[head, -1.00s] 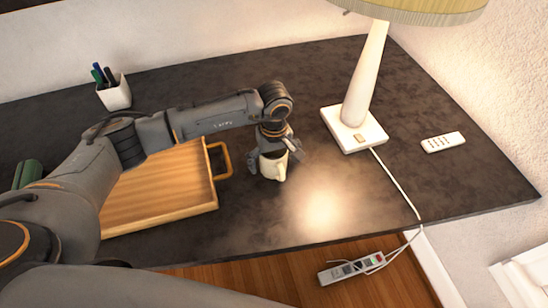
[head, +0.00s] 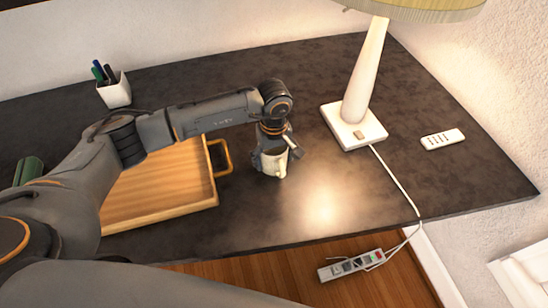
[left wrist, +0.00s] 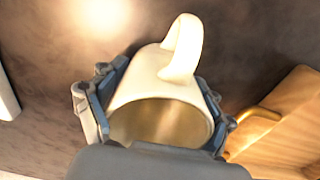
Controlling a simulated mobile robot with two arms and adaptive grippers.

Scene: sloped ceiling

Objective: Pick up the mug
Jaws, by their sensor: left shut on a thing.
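A cream-white mug (head: 273,164) is on the dark desk, between the wooden tray and the lamp. In the left wrist view the mug (left wrist: 158,88) shows its open mouth and its handle. My left gripper (head: 271,160) comes down over the mug from above and is shut on it, with one finger on each side of its body. In the head view the gripper hides part of the mug. I cannot tell whether the mug's base touches the desk. My right gripper is not in view.
A wooden tray (head: 160,215) with a handle lies left of the mug. A lamp (head: 352,128) stands to the right, its cord running over the desk edge. A remote (head: 442,139) lies at the far right. A pen cup (head: 116,93) stands at the back left.

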